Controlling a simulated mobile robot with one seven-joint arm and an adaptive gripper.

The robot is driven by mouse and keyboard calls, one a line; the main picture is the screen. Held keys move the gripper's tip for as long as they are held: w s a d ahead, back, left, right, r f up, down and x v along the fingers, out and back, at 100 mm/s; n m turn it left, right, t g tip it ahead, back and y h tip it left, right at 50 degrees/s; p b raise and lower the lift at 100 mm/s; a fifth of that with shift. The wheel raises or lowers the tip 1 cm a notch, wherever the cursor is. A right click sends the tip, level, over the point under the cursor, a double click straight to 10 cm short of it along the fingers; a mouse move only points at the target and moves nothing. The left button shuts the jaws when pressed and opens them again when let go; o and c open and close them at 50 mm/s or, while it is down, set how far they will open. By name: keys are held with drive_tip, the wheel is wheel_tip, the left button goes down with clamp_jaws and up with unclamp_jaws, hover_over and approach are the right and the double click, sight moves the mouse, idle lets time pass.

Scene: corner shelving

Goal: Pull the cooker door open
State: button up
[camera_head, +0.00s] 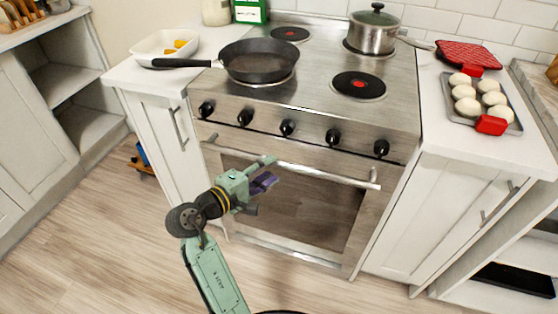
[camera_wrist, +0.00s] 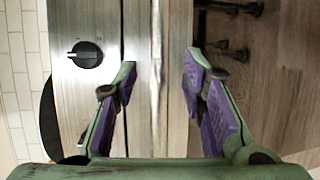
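The cooker (camera_head: 330,115) is a steel unit with a row of black knobs and a dark-glass door (camera_head: 315,212) that looks closed. A long light bar handle (camera_head: 325,175) runs across the top of the door. My gripper (camera_head: 267,172) is in front of the door at the handle, left of its middle. In the wrist view, my gripper (camera_wrist: 160,75) is open, with purple pads on both fingers. The handle (camera_wrist: 157,40) shows as a bright upright bar between the fingers, with a gap on each side. A knob (camera_wrist: 86,54) is to the left.
A black frying pan (camera_head: 258,62) and a steel pot (camera_head: 373,30) stand on the hob. A white dish (camera_head: 165,48) is on the left counter. A tray of buns (camera_head: 480,105) is on the right counter.

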sight(276, 165)
drive_tip(key=x, duration=0.5)
drive_tip(key=shift+p, duration=0.4)
clamp_jaws()
idle(0.4)
